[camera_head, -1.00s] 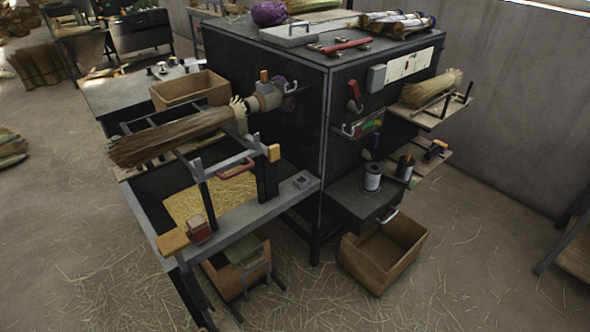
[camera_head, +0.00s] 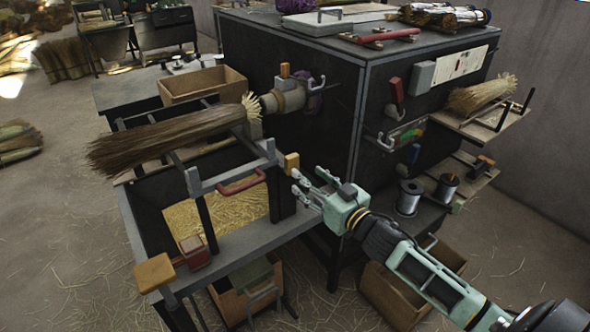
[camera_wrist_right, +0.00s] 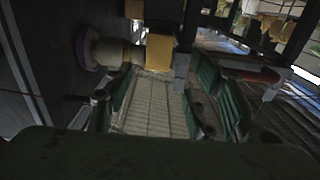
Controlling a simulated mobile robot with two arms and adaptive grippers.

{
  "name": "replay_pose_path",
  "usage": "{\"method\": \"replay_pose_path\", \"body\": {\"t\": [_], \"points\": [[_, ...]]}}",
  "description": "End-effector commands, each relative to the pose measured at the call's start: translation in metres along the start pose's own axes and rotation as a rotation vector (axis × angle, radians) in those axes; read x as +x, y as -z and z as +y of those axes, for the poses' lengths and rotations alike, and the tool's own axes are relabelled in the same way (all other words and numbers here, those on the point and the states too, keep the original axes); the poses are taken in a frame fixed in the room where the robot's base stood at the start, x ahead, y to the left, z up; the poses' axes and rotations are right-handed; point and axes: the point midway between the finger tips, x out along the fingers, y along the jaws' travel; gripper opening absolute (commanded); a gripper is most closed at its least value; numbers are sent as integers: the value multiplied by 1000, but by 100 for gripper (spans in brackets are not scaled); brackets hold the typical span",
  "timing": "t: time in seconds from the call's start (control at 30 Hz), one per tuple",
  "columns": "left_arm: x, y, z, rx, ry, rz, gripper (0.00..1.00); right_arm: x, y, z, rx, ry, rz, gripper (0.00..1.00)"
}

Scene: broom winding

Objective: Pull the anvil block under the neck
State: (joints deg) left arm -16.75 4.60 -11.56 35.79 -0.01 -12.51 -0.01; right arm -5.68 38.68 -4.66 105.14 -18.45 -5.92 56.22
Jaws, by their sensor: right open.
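The brown broom bundle (camera_head: 165,138) lies slanting over the bench frame, its pale, tied end by the winding spindle (camera_head: 285,98). A grey crossbar (camera_head: 232,172) with a red handle (camera_head: 242,182) sits below the bundle; I cannot tell for sure which part is the anvil block. A yellow wooden block (camera_head: 291,161) is at the crossbar's right end. My right gripper (camera_head: 299,188) is open and empty, just below and right of that block. In the right wrist view, the fingers (camera_wrist_right: 165,100) are spread, with the yellow block (camera_wrist_right: 160,50) ahead. My left gripper is not in view.
The dark cabinet (camera_head: 330,120) stands close behind my right gripper. A straw tray (camera_head: 230,210) is under the crossbar. A wooden knob (camera_head: 155,272) and red block (camera_head: 194,251) are at the bench's front left. Wire spools (camera_head: 409,198) stand on the right shelf.

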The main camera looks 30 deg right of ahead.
Motion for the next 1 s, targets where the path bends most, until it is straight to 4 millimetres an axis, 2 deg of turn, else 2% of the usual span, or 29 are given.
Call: {"method": "replay_pose_path", "body": {"t": [0.1,0.2,0.37,0.5,0.7,0.97,1.0], "points": [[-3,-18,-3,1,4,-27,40,12,3,1,-1,-1,3,50],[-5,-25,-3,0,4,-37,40,26,3,1,-3,-2,2,50],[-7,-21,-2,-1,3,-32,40,49,2,1,-2,-2,2,50],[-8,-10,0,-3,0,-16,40,64,1,1,-1,-2,1,50],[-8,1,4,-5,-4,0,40,74,0,1,-2,-1,-1,50],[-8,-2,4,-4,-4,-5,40,74,0,1,-2,-2,-1,50],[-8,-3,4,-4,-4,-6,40,74,0,1,-2,-2,-1,47]]}}
